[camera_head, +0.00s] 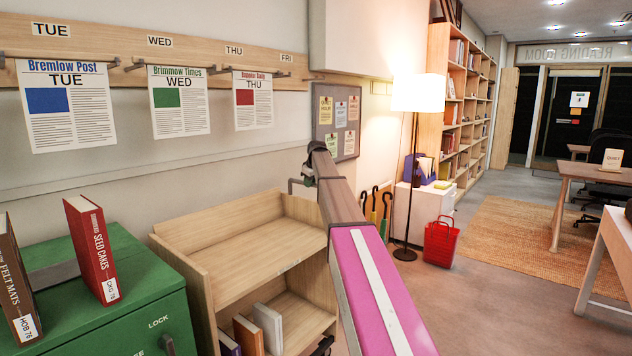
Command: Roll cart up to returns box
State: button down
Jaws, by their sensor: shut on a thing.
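The wooden cart (204,258) stands in the lower middle, its top shelf empty and several books on its lower shelf. A grey handle (291,186) rises at its far right end. My gripper (309,172) is at this handle, small and dark at the end of my arm, and is shut on it. My arm hides part of the cart's right side. The green returns box (152,287) is at the lower left, close beside the cart's left side panel. A red book (92,248) and a brown book (17,282) stand on its top.
Newspapers (180,100) hang on the wall rail. A floor lamp (410,180), a red basket (440,241), an umbrella stand (375,215) and a white cabinet (432,203) are beyond the cart. A desk (575,168) is at right. Open floor lies right of my arm.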

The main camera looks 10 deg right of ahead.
jog(key=shift+s+a, duration=0.7)
jog(key=shift+a, duration=0.2)
jog(key=c, duration=1)
grip_release()
jog(key=shift+s+a, duration=0.1)
jog(key=shift+r, duration=0.1)
jog(key=v, duration=1)
jog(key=shift+s+r, duration=0.15)
jog(key=shift+r, duration=0.1)
